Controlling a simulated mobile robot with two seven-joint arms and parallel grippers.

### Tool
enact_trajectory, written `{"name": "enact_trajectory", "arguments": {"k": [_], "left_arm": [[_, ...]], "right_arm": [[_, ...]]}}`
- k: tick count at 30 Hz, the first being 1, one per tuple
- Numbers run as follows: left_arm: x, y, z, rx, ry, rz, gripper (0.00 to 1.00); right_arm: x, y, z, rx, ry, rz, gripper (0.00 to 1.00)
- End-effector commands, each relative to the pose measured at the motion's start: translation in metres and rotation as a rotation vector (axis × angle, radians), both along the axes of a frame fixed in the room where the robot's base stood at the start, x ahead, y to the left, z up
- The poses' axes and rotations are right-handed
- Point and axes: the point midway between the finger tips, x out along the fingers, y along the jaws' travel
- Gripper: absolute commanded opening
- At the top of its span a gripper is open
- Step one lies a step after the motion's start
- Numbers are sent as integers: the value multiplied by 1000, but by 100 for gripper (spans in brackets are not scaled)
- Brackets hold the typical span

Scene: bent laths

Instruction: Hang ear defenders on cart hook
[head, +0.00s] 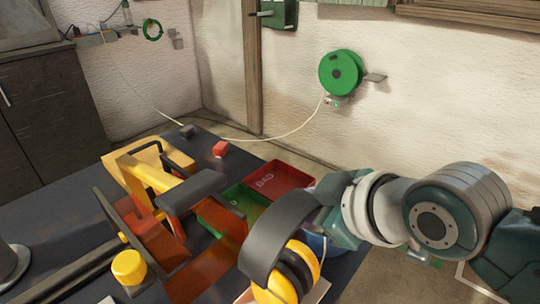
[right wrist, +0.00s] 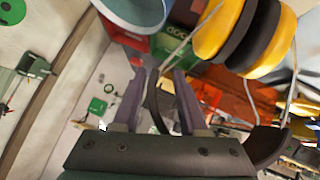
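The ear defenders are in the head view at bottom centre, with yellow cups (head: 287,272) and a wide black headband (head: 279,232) arching above them. The right wrist view shows their yellow cups (right wrist: 240,38) at the upper right. My right gripper (head: 318,192) is beside the top of the headband. In the right wrist view its two purple fingers (right wrist: 158,78) stand apart, with a thin dark curved strip, apparently the band, between them and gaps visible beside it. Whether the ear defenders rest on anything is hidden. My left gripper is not in view. I cannot make out a cart hook.
A green reel (head: 341,73) is on the wall. Floor shows right of the table.

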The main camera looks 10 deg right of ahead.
Motion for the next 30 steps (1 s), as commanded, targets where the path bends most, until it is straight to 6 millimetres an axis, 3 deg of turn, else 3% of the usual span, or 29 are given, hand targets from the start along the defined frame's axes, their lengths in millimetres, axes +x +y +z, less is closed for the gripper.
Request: {"name": "enact_trajectory", "arguments": {"k": [3,14,30], "left_arm": [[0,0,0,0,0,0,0],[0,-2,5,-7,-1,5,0],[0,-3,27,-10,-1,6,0]], "right_arm": [[0,0,0,0,0,0,55],[-4,-2,7,-1,0,0,55],[-74,-29,70,-2,0,1,55]]}}
